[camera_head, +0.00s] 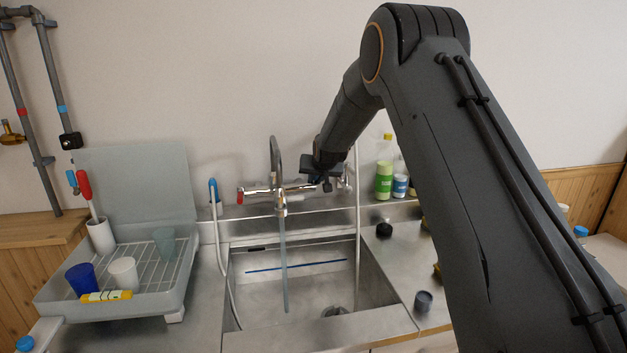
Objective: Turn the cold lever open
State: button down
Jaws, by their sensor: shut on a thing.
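The chrome mixer tap (275,160) stands behind the sink, its tall spout facing me. Its red-marked hot end (240,196) is at the left. A bit of blue at the right end of the tap body, the cold lever (317,180), shows beside my gripper (326,183). My gripper is shut on the cold lever, and its jaws hide most of it, so the lever's angle is unclear. A thin blue-grey vertical streak (284,262) runs from the spout down into the basin and looks like running water.
The steel sink basin (300,275) lies below the tap. A drying rack (150,262) with cups stands left. A blue-topped hose sprayer (213,190) is left of the tap.

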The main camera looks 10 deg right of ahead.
jog(key=c, duration=1.7)
grip_release()
jog(key=shift+r, duration=0.1)
jog(key=shift+b+v, duration=1.2)
jog(key=shift+v, duration=2.6)
jog(key=shift+s+a, duration=0.1)
jog(key=shift+a, duration=0.05)
